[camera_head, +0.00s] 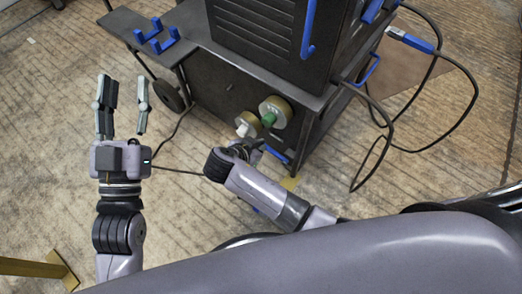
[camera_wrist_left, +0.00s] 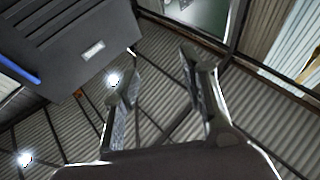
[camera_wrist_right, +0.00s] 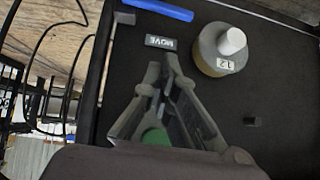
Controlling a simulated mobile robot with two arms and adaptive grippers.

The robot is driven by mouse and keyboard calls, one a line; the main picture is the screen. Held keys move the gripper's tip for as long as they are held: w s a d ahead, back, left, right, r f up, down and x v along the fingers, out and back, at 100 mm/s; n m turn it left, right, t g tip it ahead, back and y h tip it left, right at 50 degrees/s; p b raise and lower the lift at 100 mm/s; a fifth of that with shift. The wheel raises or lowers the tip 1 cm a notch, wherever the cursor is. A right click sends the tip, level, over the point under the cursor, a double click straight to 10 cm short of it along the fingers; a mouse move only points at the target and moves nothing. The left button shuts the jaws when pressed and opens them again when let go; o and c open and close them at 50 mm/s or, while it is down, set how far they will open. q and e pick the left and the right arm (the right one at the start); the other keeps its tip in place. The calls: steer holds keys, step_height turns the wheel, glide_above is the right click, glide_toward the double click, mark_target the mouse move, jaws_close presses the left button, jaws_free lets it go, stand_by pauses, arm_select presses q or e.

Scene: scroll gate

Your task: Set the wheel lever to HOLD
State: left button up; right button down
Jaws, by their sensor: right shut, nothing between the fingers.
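A blue bar (camera_head: 274,154), perhaps the wheel lever, is low on the dark cabinet's front panel. A blue bar also shows at the top of the right wrist view (camera_wrist_right: 158,10), above a label reading MOVE (camera_wrist_right: 160,42). No HOLD label is readable. My right gripper (camera_head: 254,147) is shut and empty by the panel, close to the blue bar. Its fingertips (camera_wrist_right: 161,68) appear just below the MOVE label; I cannot tell whether they touch anything. My left gripper (camera_head: 123,80) is open and empty, left of the cabinet.
A round knob with a white centre (camera_wrist_right: 222,52) and one with a green centre (camera_head: 270,117) are on the panel near my right gripper. Black cables (camera_head: 385,145) hang at the cabinet's right. A caster wheel (camera_head: 168,95) is at its left.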

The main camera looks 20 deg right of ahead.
arm_select(q)
steer(key=shift+s+a+r, duration=0.15)
steer(key=shift+s+r, duration=0.15)
steer(key=shift+r, duration=0.3)
arm_select(e)
steer(key=shift+w+a+r, duration=0.1)
steer(key=shift+a+r, duration=0.05)
steer(key=shift+r, duration=0.1)
